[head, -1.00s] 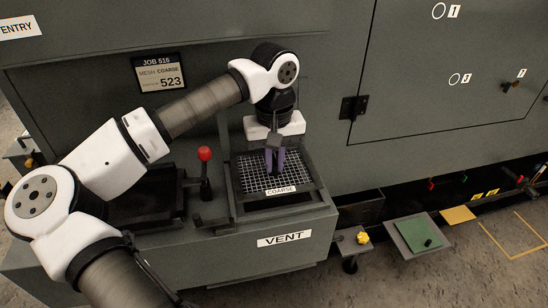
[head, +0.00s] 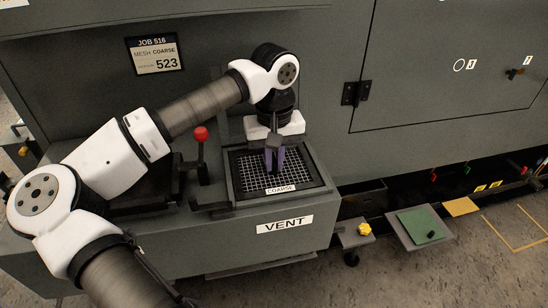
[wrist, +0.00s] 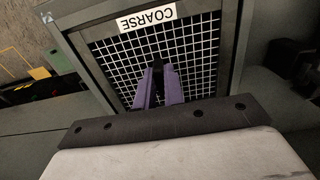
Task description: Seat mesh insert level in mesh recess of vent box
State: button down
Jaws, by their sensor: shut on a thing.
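The mesh insert (head: 300,178) is a dark-framed white grid with a COARSE label on its front edge. It lies within the rim of the square recess on top of the grey vent box (head: 240,238), looking about parallel to that rim. Whether it rests fully on the recess floor I cannot tell. My gripper (head: 274,168) points down over the middle of the mesh, its purple fingers shut on the insert's central grip, which they mostly hide. In the wrist view the mesh (wrist: 200,55) fills the space inside the recess frame, and my gripper (wrist: 158,72) is at its centre.
A red-knobbed lever (head: 201,135) stands left of the recess, beside a dark opening. A JOB 516 card (head: 155,54) reads MESH COARSE. At right are a small stand with a yellow knob (head: 364,229) and a tray with a green pad (head: 420,225).

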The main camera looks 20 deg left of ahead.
jog(key=c, duration=1.4)
grip_release()
notch_tip(320, 180, up, 14)
jog(key=shift+f, duration=0.15)
